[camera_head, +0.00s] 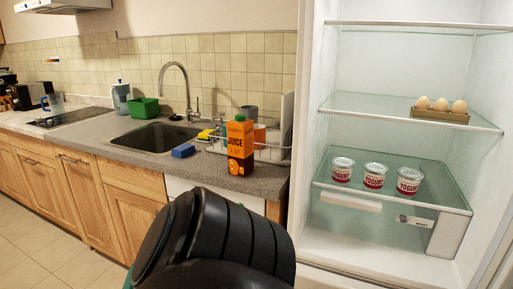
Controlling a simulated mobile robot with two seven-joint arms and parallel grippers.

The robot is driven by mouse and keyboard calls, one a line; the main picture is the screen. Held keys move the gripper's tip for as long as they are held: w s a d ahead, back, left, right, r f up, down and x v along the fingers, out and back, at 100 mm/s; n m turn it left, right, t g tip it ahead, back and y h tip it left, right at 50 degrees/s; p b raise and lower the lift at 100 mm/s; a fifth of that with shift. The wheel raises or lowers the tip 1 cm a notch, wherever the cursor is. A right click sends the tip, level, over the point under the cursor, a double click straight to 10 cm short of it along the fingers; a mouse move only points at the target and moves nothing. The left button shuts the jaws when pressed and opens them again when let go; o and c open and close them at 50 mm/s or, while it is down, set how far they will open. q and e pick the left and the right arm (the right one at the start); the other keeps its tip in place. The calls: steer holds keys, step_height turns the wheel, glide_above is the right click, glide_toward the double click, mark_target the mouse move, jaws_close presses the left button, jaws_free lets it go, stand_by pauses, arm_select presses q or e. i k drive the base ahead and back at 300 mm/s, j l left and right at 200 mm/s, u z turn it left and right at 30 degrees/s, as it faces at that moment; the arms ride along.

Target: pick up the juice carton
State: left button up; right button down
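An orange and dark juice carton (240,146) with a green cap stands upright on the grey counter near its front edge, in front of a dish rack. A large black part of my own arm fills the lower middle of the view, below the carton and apart from it in the picture. Neither gripper's fingers can be made out.
A white dish rack (274,154) stands behind the carton. A blue sponge (183,151) lies to its left by the sink (156,136). The open fridge at right holds several yogurt cups (375,176) and an egg carton (440,115). The counter's front left of the carton is clear.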

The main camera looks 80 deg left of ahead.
mark_target(239, 135)
steer(key=u, duration=2.7)
steer(key=z, duration=0.55)
steer(key=i+j+z, duration=0.1)
steer(key=z, duration=0.25)
steer(key=j+z, duration=0.35)
steer(key=i+j+z, duration=0.1)
steer(key=j+z, duration=0.55)
steer(key=j, duration=1.1)
steer(key=i, duration=0.05)
